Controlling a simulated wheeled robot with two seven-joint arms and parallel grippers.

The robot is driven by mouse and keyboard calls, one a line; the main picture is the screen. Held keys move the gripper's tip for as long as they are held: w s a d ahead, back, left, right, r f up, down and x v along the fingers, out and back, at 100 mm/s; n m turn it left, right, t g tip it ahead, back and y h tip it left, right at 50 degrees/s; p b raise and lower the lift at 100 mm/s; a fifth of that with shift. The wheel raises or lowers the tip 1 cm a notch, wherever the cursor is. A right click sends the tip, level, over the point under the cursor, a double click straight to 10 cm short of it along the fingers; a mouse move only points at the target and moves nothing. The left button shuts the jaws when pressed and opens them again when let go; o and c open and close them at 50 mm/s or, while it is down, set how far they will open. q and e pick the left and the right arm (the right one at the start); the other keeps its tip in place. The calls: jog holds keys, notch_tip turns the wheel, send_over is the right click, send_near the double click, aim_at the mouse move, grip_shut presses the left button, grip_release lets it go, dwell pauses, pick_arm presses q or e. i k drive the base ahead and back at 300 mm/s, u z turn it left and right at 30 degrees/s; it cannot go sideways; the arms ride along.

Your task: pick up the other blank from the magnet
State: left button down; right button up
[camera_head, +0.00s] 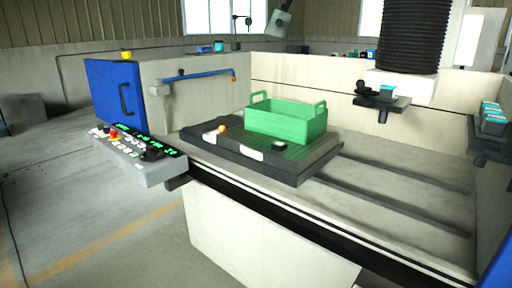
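A dark block that appears to be the magnet (297,170) sits on the machine's bed, with thin green lines across its top. A small dark piece with a pale top (279,146) lies on it in front of the green crate; it may be a blank, but it is too small to be sure. An orange-tan round knob or piece (222,128) is at the block's left part. Pale rectangular patches (250,154) show along its front edge. Neither of my grippers is in view.
An open green crate (285,123) with two raised handles stands on the block's back part. A control panel (135,155) juts out at left, below a blue door (115,95). A black bellows column (412,35) hangs at right. Small shelves (382,101) hold teal-topped items.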

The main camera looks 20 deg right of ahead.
aim_at(278, 146)
jog(key=u, duration=0.4)
jog(key=i, duration=1.65)
jog(key=z, duration=1)
